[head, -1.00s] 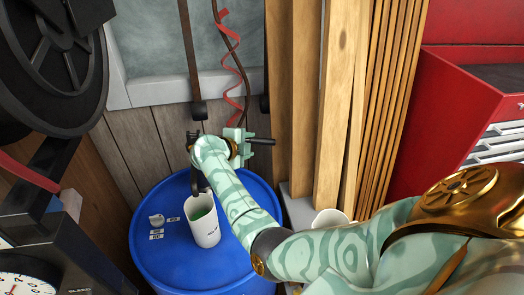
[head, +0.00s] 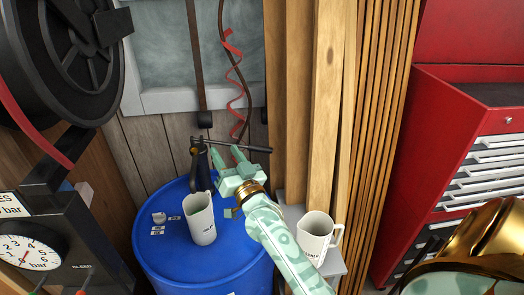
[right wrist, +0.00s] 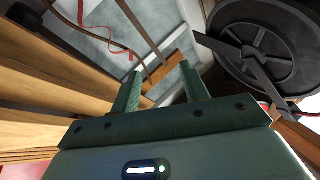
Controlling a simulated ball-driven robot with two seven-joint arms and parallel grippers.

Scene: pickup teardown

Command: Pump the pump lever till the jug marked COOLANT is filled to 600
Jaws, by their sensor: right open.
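A white jug (head: 201,226) stands upright on the blue drum (head: 168,258). Its dark lettering is too small to read, and I cannot make out its fill level. The dark pump (head: 199,172) rises from the drum just behind the jug. The pump lever (head: 207,141) runs from its top toward the right, near my right gripper. My right gripper (head: 238,156) is open, beside the pump and close to the lever. In the right wrist view its fingers (right wrist: 160,85) are apart with nothing seen between them. My left gripper is not in view.
A second white jug (head: 315,240) stands on a grey stand right of the drum. Wooden boards (head: 333,110) lean behind it. A red tool cabinet (head: 440,130) is at right. A hose reel (head: 60,55) and a gauge (head: 28,252) are at left. Small labels lie on the drum.

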